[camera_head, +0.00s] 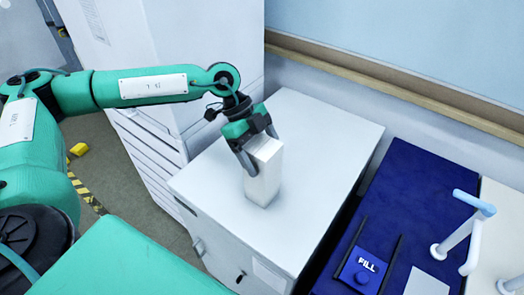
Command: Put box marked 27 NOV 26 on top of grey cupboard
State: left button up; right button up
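A white box (263,178) stands upright at the middle of the pale grey cupboard's top (320,138). Its base appears to touch the top. No date marking on the box can be read in this view. My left gripper (254,157) reaches in from the left, with its dark fingers on either side of the box's upper part, and it appears closed on it. My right gripper is not in view.
A tall white cabinet (165,45) stands behind and left of the cupboard. To the right is a dark blue surface (408,185) with a panel marked FILL (366,266) and a white-and-blue handle fixture (461,235). The cupboard top around the box is clear.

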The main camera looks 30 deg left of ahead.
pick_arm(q)
jog(key=shift+r, duration=0.15)
jog(key=shift+w+a+r, duration=0.1)
jog(key=shift+a+r, duration=0.1)
jog(key=s+b+v, duration=0.1)
jog(key=b+v, duration=0.1)
jog(key=v, duration=0.9)
jog(key=shift+w+r, duration=0.2)
jog(key=shift+w, duration=0.2)
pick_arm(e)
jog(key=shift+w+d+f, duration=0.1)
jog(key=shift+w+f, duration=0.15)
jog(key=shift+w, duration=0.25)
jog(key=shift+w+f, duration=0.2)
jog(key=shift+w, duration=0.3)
